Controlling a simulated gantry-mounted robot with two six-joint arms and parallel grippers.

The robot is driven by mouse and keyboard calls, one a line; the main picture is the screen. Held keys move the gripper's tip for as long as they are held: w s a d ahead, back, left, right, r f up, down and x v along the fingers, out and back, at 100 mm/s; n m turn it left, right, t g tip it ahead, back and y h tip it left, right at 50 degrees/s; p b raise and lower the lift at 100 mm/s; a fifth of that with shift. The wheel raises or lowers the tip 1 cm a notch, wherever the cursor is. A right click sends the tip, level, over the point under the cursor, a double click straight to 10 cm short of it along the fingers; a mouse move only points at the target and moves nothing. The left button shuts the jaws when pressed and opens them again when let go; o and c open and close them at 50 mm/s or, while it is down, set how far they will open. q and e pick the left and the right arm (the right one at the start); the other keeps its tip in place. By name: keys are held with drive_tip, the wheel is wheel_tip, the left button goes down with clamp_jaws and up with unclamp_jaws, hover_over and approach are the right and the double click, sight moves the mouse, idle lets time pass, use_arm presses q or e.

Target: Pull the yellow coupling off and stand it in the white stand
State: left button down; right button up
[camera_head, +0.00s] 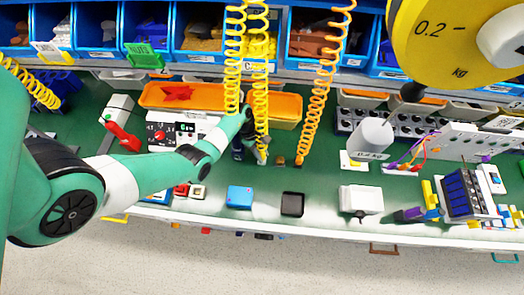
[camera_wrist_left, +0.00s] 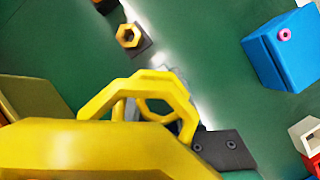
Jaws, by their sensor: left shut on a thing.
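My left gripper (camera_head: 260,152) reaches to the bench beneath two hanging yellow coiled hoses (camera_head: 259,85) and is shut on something. I take this to be the yellow coupling, but it is too small and hidden to make out in the head view. In the left wrist view, large yellow loops (camera_wrist_left: 150,92) fill the foreground and hide most of the grip. A dark block with two holes (camera_wrist_left: 225,150) shows beside them. A white block (camera_head: 360,200) stands on the bench to the right; I cannot tell for certain whether it is the white stand. My right gripper is not in view.
An orange coiled hose (camera_head: 316,85) hangs to the right. An orange hexagonal fitting (camera_wrist_left: 128,36) sits on a dark block close by. A blue box (camera_head: 240,196) and a black box (camera_head: 292,204) stand near the front edge.

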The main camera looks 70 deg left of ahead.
use_arm(q)
drive_tip(key=shift+f, duration=0.25)
drive_tip(key=c, duration=0.5)
unclamp_jaws()
drive_tip(key=shift+p+v, duration=1.9)
drive_tip(key=shift+v, duration=3.95)
